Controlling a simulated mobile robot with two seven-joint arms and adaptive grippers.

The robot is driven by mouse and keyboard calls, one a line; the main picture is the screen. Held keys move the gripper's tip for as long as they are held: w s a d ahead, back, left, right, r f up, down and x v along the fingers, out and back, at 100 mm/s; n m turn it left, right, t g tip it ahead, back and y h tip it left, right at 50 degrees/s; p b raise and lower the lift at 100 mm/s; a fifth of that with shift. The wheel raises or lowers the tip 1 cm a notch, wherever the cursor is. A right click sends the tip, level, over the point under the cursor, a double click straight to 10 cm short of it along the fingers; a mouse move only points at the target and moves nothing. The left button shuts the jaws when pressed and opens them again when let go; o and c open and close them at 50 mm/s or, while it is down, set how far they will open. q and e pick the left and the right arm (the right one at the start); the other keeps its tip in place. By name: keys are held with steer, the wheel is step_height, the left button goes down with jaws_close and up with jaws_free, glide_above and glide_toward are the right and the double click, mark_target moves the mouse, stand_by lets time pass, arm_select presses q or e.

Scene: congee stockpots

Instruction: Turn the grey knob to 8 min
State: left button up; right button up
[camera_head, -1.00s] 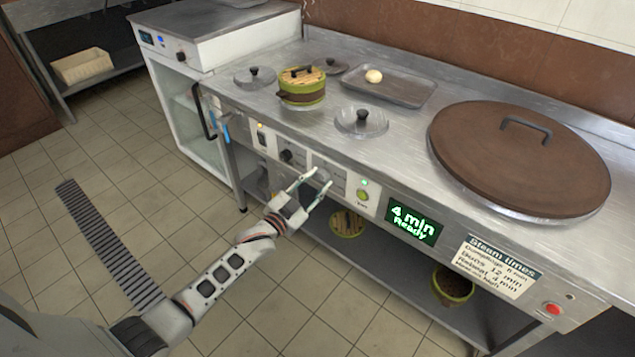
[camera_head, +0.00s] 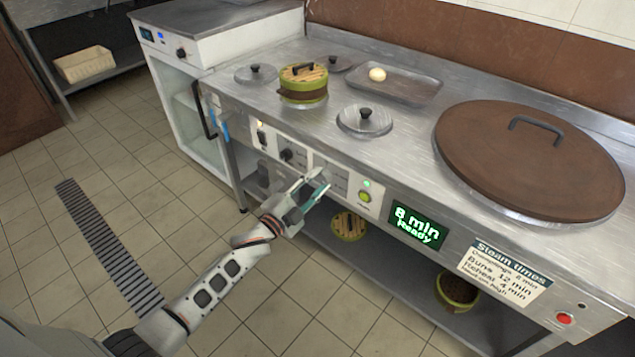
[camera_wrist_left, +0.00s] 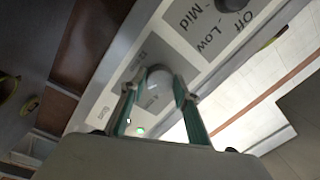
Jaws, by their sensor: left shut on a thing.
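The grey knob (camera_wrist_left: 158,88) is on the front panel of the steel counter. In the wrist view it sits between the two fingers of my left gripper (camera_wrist_left: 155,100), which is shut on it. In the head view my left gripper (camera_head: 316,183) is at the panel and mostly hides the knob. The green display (camera_head: 417,224) reads "8 min Ready". A steam times card (camera_head: 502,275) is to its right. My right gripper is not in view.
A black knob (camera_head: 286,155) is left of my gripper. A green button (camera_head: 364,196) is just right of it, and a red button (camera_head: 565,319) is at the far right. A steamer basket (camera_head: 303,84), lids and a tray (camera_head: 420,91) stand on the counter. The floor is clear.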

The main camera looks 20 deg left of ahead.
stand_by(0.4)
arm_select(q)
steer(key=o, duration=1.1)
steer(key=shift+c, duration=0.2)
steer(key=shift+o, duration=0.2)
steer(key=v, duration=1.2)
steer(key=shift+f, duration=0.1)
